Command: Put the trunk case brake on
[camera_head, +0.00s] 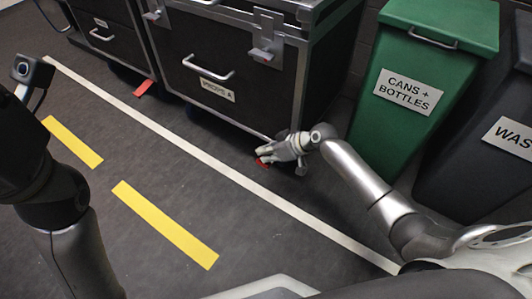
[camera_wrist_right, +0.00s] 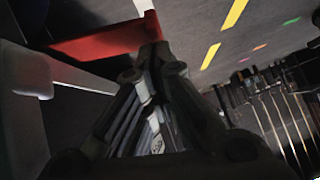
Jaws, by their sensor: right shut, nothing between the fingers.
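The trunk case (camera_head: 235,75) is a large black case with metal edges and a label on its front, standing at the top middle of the head view. A red brake pedal (camera_head: 262,162) shows at its lower right front corner, mostly covered by my right gripper. My right gripper (camera_head: 262,155) is shut and empty, low at that pedal. In the right wrist view the red pedal (camera_wrist_right: 105,38) lies right at the shut fingertips (camera_wrist_right: 152,55); I cannot tell whether they touch. My left arm is at the left edge of the head view, but its gripper is not seen.
Another black case (camera_head: 112,40) stands to the left, with a red pedal (camera_head: 145,88) between the cases at floor level. A green bin (camera_head: 415,90) and a dark bin (camera_head: 490,140) stand close on the right. The floor in front is clear, with white and yellow lines.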

